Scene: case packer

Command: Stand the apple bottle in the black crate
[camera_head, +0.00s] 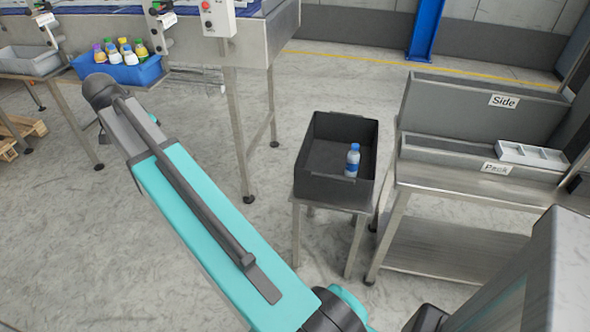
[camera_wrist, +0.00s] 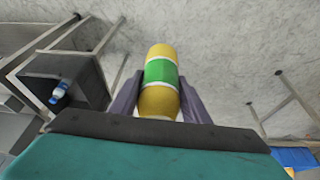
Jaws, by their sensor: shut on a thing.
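In the wrist view my gripper (camera_wrist: 158,92) is shut on a yellow bottle (camera_wrist: 159,52) with a green label, which looks like the apple bottle. The bottle is held between the two grey fingers, with bare floor behind it. The black crate (camera_head: 323,190) stands on a small metal stand in the head view. It also shows at the left of the wrist view (camera_wrist: 84,74), apart from the held bottle. My gripper and the held bottle do not show in the head view.
A clear bottle with blue cap and label (camera_head: 352,160) stands in the black crate's right part; the left part is free. A blue bin (camera_head: 140,76) of several bottles is at upper left. A steel table (camera_head: 430,182) with grey bins stands right of the crate.

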